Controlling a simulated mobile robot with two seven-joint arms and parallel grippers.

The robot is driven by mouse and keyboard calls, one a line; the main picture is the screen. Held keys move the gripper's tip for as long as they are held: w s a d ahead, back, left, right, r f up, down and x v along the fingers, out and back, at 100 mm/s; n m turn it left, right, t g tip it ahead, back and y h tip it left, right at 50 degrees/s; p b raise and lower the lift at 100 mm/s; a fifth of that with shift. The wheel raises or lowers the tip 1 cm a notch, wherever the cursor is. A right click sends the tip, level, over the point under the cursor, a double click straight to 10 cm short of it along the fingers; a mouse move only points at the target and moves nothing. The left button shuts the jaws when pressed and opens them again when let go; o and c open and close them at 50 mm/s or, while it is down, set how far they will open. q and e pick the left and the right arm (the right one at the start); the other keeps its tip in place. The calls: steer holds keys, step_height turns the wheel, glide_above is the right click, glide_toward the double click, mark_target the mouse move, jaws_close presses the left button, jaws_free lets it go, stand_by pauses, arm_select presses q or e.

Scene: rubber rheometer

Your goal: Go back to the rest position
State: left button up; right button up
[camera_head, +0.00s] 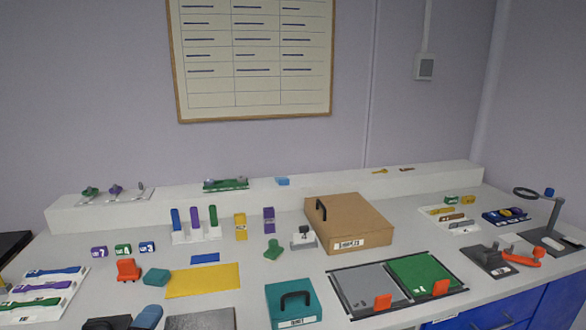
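Neither of my grippers nor my arms shows in the head view. The long grey bench (245,255) is seen from above and in front, with its objects standing on it. No object is seen being held.
A brown case (365,222) stands mid-bench, with a teal case (293,305) at the front. Grey and green panels (425,272) lie to its right. A yellow mat (203,280) lies left of centre. A magnifier stand (550,235) is far right. A raised shelf (330,184) runs along the wall.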

arm_select(q)
steer(key=s+a+f+n+g+y, duration=0.1)
steer(key=s+f+n+g, duration=0.45)
steer(key=s, duration=0.35)
steer(key=s+a+f+n+g+y, duration=0.1)
steer(key=s+a+f+n+g, duration=0.1)
steer(key=s+f+n+g, duration=0.5)
steer(key=s+a+f+n+g+y, duration=0.1)
steer(key=s+f+n+g, duration=0.3)
steer(key=s, duration=0.7)
steer(key=w+f+t, duration=0.7)
steer(key=t, duration=0.2)
steer(key=shift+w+d+f+h, duration=0.15)
steer(key=shift+w+h, duration=0.2)
steer(key=shift+h, duration=0.05)
